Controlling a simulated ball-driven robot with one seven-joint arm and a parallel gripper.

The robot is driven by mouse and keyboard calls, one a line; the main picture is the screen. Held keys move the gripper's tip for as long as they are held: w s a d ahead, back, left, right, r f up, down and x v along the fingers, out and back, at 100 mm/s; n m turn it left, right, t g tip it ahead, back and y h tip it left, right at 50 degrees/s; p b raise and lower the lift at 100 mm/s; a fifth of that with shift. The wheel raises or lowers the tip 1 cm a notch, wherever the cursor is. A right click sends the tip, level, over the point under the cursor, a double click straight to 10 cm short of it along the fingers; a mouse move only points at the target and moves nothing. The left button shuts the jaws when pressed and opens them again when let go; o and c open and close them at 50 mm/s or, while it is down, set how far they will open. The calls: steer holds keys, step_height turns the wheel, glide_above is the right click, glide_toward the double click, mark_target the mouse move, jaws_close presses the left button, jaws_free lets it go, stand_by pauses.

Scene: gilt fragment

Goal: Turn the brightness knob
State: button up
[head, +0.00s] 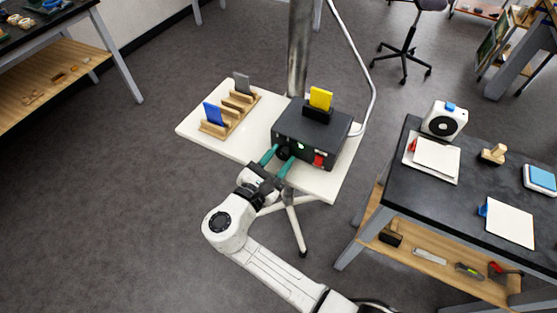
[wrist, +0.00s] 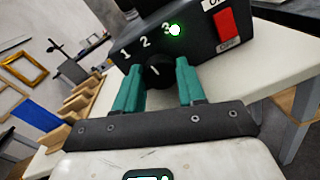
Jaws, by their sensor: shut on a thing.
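A black control box (head: 312,130) stands on a small white table. Its front carries a round black brightness knob (wrist: 155,73), the numbers 1, 2 and 3, a lit green light (wrist: 174,29) by the 3, and a red switch (wrist: 225,22). The white mark on the knob points up toward the numbers, though its exact setting is hard to tell. My gripper (wrist: 157,80), with green fingers, is shut on the knob, one finger on each side. In the head view the knob (head: 284,153) is partly hidden by the fingers.
A yellow card (head: 320,98) stands in a slot on top of the box. A wooden rack (head: 228,118) with a blue and a grey card is on the white table (head: 196,119), left of the box. A dark workbench (head: 404,190) with several items stands to the right.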

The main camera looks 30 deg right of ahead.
steer(key=shift+m, duration=0.8)
steer(key=o, duration=1.1)
steer(key=shift+c, duration=0.2)
